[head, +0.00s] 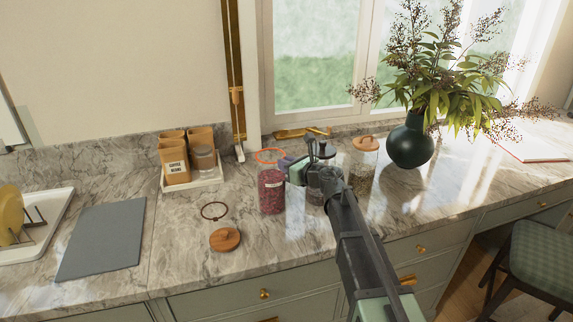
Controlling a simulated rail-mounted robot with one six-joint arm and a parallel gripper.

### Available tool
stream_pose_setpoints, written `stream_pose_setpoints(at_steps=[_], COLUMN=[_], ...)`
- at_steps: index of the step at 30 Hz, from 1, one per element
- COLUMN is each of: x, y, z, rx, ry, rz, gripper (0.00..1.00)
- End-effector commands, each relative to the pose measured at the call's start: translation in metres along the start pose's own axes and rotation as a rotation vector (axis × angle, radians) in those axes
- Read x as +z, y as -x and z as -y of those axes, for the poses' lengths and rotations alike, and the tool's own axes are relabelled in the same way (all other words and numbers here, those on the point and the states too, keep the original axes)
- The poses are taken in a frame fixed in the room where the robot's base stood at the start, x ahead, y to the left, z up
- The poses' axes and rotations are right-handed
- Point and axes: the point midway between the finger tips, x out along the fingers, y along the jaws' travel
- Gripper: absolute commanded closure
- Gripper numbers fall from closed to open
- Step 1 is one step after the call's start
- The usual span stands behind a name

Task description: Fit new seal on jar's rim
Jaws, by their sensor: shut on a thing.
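An open glass jar (271,192) with dark red contents stands upright on the marble counter. An orange ring seal (264,151) is at the top of this jar, at its rim; I cannot tell if it is seated all round. My gripper (285,164) comes in from the right and is shut on the seal's right side, close beside the jar's mouth. A dark brown ring (214,211), which looks like an old seal, lies on the counter left of the jar. A round wooden lid (225,239) lies in front of that ring.
Two more jars stand right of the open one: a dark-topped jar (318,182), partly behind my arm, and a wooden-lidded jar (364,160). A tray (196,183) of canisters stands behind left. A green vase (410,145) is at right. A grey mat (102,240) lies left.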

Motion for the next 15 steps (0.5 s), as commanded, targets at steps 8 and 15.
stream_pose_setpoints(at_steps=[8,15], x=[-0.0026,-0.0091], y=[-0.0003,-0.0010], z=[0.0000,0.0000], rx=[0.000,0.000], ry=[0.000,0.000], rz=[0.000,0.000], gripper=[1.00,1.00])
